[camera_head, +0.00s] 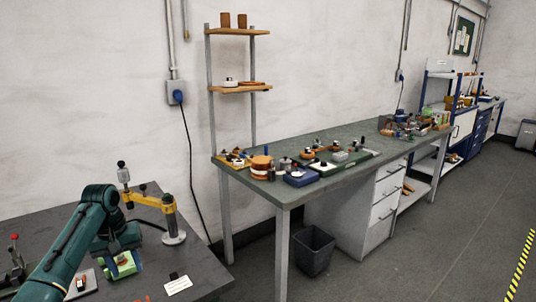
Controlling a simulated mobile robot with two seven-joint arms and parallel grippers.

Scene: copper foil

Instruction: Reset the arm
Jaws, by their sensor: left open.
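My left arm is teal and reaches in from the lower left over a dark table (200,272). My left gripper (119,256) points down at a green and yellow piece (121,268) on this table. The gripper is open. Its fingertips are small and partly hidden, so I cannot tell whether they touch the piece. My right gripper is not in view. I cannot make out any copper foil.
A yellow jointed stand (160,202) on a round base is close behind the gripper. A white label (178,285) lies to the right. A long green-topped workbench (330,146) holds many small parts.

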